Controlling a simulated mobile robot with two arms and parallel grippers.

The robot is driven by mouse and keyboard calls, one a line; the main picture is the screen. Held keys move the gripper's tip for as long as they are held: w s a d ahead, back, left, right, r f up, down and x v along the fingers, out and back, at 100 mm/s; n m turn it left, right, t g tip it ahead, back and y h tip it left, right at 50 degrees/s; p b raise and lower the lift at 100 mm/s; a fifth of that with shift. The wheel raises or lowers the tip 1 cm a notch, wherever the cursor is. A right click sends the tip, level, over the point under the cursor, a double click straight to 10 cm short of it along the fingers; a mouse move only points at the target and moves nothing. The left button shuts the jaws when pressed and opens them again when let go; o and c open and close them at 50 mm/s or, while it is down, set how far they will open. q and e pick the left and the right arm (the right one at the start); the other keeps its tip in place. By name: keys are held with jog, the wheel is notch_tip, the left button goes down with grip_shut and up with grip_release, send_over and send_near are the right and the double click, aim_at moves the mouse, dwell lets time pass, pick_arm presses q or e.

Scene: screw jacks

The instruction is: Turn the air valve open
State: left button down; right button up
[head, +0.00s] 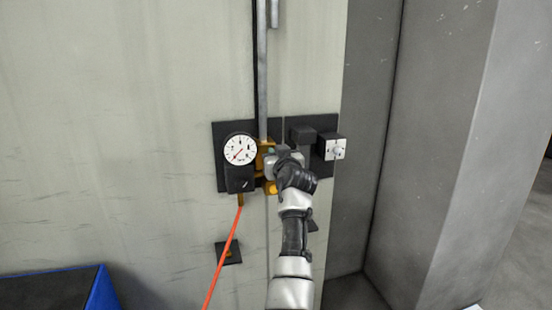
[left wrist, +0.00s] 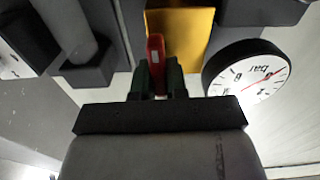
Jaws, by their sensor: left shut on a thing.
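The air valve has a brass-yellow body (head: 264,158), mounted on the dark wall plate just right of the gauge. In the left wrist view the yellow body (left wrist: 186,32) is at the top centre. Its red handle (left wrist: 156,48) stands in front of the body. My left gripper (left wrist: 158,80) is shut on the red handle, with a dark finger on each side. In the head view my left gripper (head: 281,158) is at the valve and hides the handle. My right gripper is in neither view.
A round white pressure gauge (head: 240,148) sits close left of the valve, and a dark box with a white-faced knob (head: 336,149) to the right. An orange hose (head: 224,255) runs down from below the gauge. A grey pipe (head: 262,80) rises above. A blue-edged box (head: 100,292) is lower left.

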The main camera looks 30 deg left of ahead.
pick_arm(q)
jog(key=shift+s+a+f+n+b, duration=0.15)
jog(key=shift+f+n+b, duration=0.05)
jog(key=shift+n+b, duration=2.6)
jog(key=shift+s+a+f+n+b, duration=0.15)
jog(key=shift+s+f+n+b, duration=0.05)
jog(key=shift+n+b, duration=2.6)
jog(key=shift+s+a+f+n+b, duration=0.15)
jog(key=shift+f+n+b, duration=0.05)
jog(key=shift+n+b, duration=2.6)
jog(key=shift+n+p, duration=0.3)
jog(key=shift+n, duration=0.3)
jog(key=c, duration=1.1)
grip_release()
jog(key=shift+f, duration=0.1)
jog(key=shift+c, duration=0.2)
